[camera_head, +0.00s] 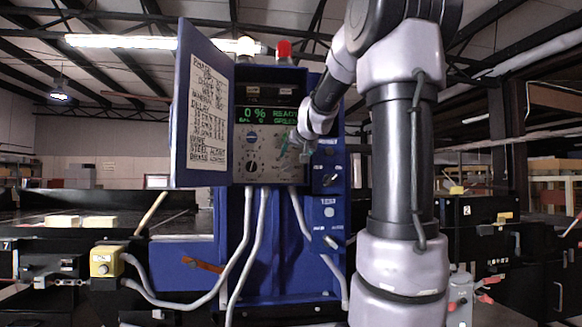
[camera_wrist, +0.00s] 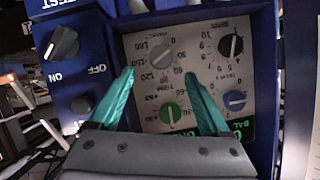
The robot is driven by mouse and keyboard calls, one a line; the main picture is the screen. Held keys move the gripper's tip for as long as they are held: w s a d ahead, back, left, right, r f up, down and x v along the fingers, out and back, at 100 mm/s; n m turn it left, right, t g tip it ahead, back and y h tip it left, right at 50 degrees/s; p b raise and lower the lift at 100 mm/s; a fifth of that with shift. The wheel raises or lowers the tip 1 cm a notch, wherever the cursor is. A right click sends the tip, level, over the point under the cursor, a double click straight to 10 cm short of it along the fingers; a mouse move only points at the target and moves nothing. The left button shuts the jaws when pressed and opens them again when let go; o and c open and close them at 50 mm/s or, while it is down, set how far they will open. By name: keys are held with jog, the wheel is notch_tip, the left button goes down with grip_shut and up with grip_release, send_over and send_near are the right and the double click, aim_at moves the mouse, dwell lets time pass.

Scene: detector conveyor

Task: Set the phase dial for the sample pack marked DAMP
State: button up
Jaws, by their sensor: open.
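The control panel (camera_head: 275,176) sits in a blue cabinet. In the wrist view, where lettering is upside down, it carries a grey dial (camera_wrist: 162,57), black dial (camera_wrist: 230,46), green dial (camera_wrist: 170,113) and blue dial (camera_wrist: 235,100). The grey dial's scale has numbers such as 60 and 120; I cannot read which dial is named phase. My gripper (camera_wrist: 160,75) is open, its teal fingertips apart near the grey dial, with nothing between them. It also faces the panel in the head view (camera_head: 294,147). I see no pack readable as DAMP.
The cabinet door (camera_head: 182,110) stands open at left, bearing a handwritten sheet (camera_head: 208,115). The green display (camera_head: 270,116) reads 0%. A switch knob (camera_wrist: 62,42) marked ON and OFF is beside the panel. Pale blocks (camera_head: 62,221) lie at far left. Grey cables (camera_head: 246,230) hang below.

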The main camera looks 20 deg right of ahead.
aim_at(288, 166)
jog(key=x, duration=0.8)
jog(key=shift+a, duration=0.1)
grip_shut()
